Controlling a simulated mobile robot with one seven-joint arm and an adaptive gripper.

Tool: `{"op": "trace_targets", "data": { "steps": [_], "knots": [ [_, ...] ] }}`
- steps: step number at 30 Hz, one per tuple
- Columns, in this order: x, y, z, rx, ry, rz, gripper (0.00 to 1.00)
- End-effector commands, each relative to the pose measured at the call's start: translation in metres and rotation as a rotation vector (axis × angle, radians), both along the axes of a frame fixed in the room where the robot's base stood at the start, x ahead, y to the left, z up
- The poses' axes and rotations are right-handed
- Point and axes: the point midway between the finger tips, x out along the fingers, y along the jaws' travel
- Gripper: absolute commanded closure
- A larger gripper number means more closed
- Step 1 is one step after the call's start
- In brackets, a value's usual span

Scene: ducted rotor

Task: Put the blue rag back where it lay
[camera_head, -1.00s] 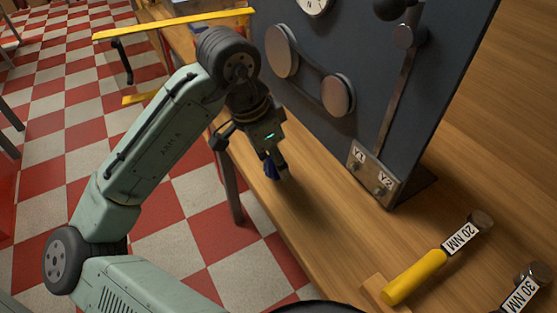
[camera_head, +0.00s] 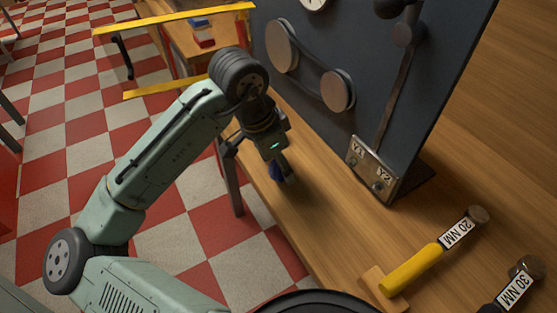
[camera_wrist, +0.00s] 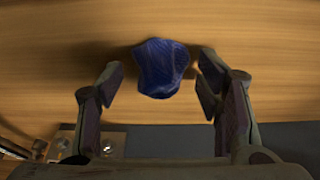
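The blue rag (camera_wrist: 162,67) is a small crumpled lump, seen between and just past my fingertips in the wrist view. Wood shows around it. My gripper (camera_wrist: 160,78) is open, with a gap on each side of the rag. In the head view my gripper (camera_head: 284,178) points down over the front strip of the wooden bench (camera_head: 325,225), left of the dark panel. A bit of the blue rag (camera_head: 274,172) shows at the fingers there. I cannot tell whether the rag touches the bench.
A dark upright panel (camera_head: 310,120) with pulleys and a lever stands close right of my gripper. Its Y1/Y2 block (camera_head: 373,172) is at its foot. Tools labelled 20 NM (camera_head: 425,258) and 30 NM (camera_head: 515,288) lie nearer. A yellow bar (camera_head: 175,19) crosses behind my arm.

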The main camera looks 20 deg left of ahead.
Motion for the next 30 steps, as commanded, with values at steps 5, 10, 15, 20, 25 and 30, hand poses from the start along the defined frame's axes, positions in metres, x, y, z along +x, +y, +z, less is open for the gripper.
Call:
{"op": "trace_targets", "data": {
  "steps": [5,10,15,20,25,30],
  "knots": [
    [0.000,0.000,0.000,0.000,0.000,0.000,0.30],
    [0.000,0.000,0.000,0.000,0.000,0.000,0.30],
    [-0.001,0.001,0.006,0.001,-0.001,0.001,0.30],
    [-0.005,0.006,0.031,0.001,-0.004,0.000,0.30],
    [-0.013,0.012,0.067,0.002,-0.003,0.000,0.30],
    [-0.020,0.018,0.098,0.001,-0.002,-0.001,0.30]
  ]
}}
